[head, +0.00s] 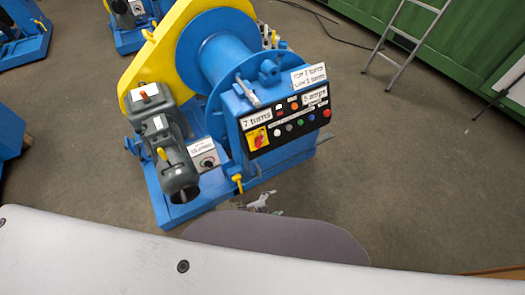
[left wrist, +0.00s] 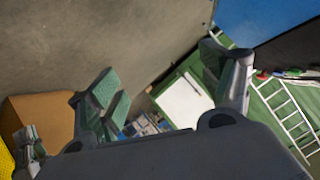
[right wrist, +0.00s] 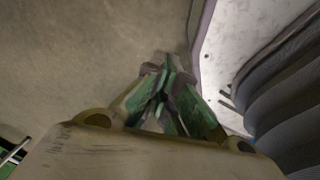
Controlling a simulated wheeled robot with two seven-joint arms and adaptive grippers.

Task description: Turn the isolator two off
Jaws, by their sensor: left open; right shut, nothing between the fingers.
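The blue and yellow winch machine stands ahead in the head view. Its black control panel (head: 285,125) carries a red and yellow rotary switch (head: 257,138) at the left, below a "7 turns" label. Lower left, a light box with a dark round knob (head: 208,161) sits on the blue base. Which one is isolator two cannot be read. My left gripper (head: 262,202) is small in the head view, low in front of the panel and apart from both controls. In the left wrist view (left wrist: 165,85) it is open and empty. My right gripper (right wrist: 165,80) is shut and empty above floor.
A grey motor (head: 165,140) stands left of the panel. A yellow-handled part (head: 238,183) sticks out below the panel. A ladder (head: 408,40) leans near the green wall (head: 475,45) at the back right. Open floor (head: 400,160) lies right of the machine.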

